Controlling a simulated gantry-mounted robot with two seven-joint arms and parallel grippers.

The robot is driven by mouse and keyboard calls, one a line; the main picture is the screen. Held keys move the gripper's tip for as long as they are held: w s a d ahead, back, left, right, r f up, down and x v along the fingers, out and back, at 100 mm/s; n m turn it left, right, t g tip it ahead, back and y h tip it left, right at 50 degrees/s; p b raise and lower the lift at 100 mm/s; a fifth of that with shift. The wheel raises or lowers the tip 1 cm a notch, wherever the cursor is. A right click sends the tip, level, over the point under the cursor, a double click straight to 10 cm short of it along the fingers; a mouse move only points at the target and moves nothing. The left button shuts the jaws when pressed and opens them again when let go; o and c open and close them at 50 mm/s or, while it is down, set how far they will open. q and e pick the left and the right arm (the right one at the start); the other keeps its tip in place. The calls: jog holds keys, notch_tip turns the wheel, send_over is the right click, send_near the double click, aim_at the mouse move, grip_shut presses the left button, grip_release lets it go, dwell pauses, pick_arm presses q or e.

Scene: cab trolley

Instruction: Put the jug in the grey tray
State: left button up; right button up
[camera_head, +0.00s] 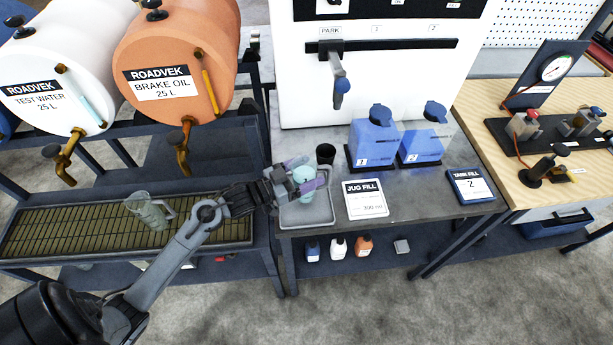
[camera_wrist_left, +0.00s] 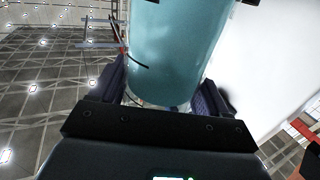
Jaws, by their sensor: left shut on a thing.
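My left gripper (camera_head: 304,177) is shut on a pale teal jug (camera_head: 307,195), at the grey tray (camera_head: 319,219) on the metal bench top. In the left wrist view the jug (camera_wrist_left: 172,50) fills the space between the two fingers. The gripper covers part of the jug in the head view, and I cannot tell whether its base touches the tray. A second, clear jug (camera_head: 148,211) with a handle stands on the drip grating at the left. My right gripper is not in view.
A small black cup (camera_head: 325,153) stands just behind the tray. The jug fill card (camera_head: 364,199) lies to its right, with blue containers (camera_head: 373,143) behind. The white test water drum (camera_head: 60,75) and orange brake oil drum (camera_head: 175,65) sit above the grating (camera_head: 60,225).

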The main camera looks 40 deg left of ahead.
pick_arm(q)
jog(key=shift+f, duration=0.85)
jog(key=shift+f, duration=0.1)
jog(key=o, duration=0.7)
jog(key=shift+f, duration=0.15)
jog(key=o, duration=0.5)
